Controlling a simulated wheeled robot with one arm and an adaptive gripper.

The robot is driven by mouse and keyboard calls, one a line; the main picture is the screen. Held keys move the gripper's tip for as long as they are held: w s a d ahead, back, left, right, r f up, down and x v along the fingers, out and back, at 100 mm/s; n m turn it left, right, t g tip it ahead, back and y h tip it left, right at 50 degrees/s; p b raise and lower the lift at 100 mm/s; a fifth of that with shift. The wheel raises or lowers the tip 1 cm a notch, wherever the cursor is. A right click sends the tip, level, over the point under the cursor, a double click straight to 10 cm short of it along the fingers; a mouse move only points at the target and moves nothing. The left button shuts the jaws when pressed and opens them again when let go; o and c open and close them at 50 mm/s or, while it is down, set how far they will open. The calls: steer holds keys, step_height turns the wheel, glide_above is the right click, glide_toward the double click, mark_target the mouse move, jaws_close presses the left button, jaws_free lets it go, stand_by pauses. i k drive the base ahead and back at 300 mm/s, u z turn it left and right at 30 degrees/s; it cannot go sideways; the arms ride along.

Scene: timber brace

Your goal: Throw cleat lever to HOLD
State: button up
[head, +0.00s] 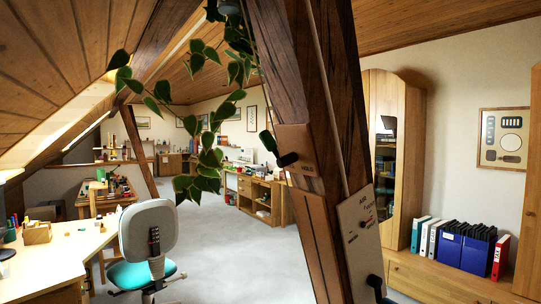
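A dark timber brace (332,90) leans through the middle of the head view. A brown plate (300,146) is fixed to its face, with a black lever-like part (287,160) at its lower left edge. A dark rounded shape (268,142) sits just up and left of it; I cannot tell whether it is a handle or a leaf. My gripper is not in view.
Lower on the brace is a pale labelled panel (358,222) with a black knob or lever (375,284). A hanging plant (208,160) trails left of the brace. A desk (50,262) and swivel chair (148,240) stand left. Grey floor (235,250) is open between.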

mark_target(268, 141)
steer(key=u, duration=0.45)
steer(key=k, duration=0.55)
steer(key=u, duration=1.3)
steer(key=i, duration=1.05)
steer(key=z, duration=0.2)
